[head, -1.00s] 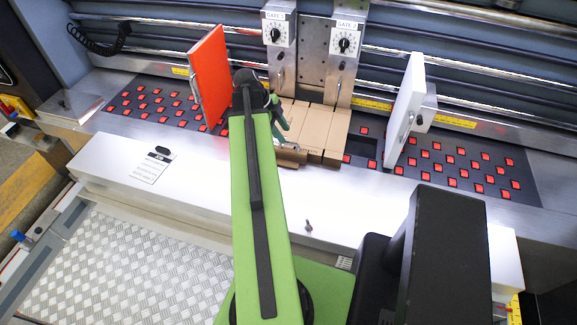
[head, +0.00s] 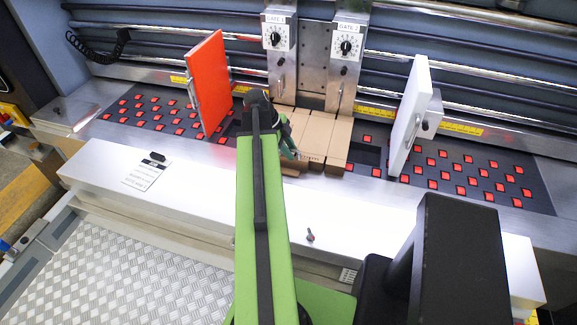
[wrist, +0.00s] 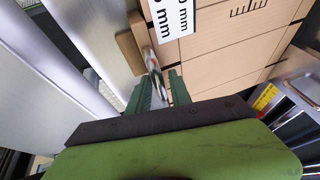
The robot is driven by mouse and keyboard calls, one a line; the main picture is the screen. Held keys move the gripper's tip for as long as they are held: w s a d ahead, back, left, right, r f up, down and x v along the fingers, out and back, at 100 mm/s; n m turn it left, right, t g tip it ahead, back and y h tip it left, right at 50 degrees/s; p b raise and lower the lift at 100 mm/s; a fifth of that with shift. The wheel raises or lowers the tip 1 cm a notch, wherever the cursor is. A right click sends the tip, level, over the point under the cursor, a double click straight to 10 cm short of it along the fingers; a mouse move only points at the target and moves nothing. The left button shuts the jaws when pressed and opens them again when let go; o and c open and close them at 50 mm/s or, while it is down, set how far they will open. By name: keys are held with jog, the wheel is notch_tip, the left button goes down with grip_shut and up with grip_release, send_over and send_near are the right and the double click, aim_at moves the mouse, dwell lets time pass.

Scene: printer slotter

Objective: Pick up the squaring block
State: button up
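The squaring block looks to be the small tan block (wrist: 131,52) with a metal handle, seen in the wrist view beside the cardboard stack (wrist: 225,50). Its handle (wrist: 155,78) reaches between the two green fingers of my gripper (wrist: 160,90). The fingers stand apart, one on each side of the handle; I cannot tell if either touches it. In the head view my gripper (head: 288,140) is low at the front left of the cardboard stack (head: 322,138) and hides most of the block.
A red upright panel (head: 208,85) stands to the left and a white upright panel (head: 410,115) to the right. Two gate units with dials (head: 279,38) (head: 347,47) rise behind the stack. A pale front ledge (head: 200,190) lies before the dark bed with red squares.

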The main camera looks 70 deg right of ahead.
grip_shut()
dwell(1.1)
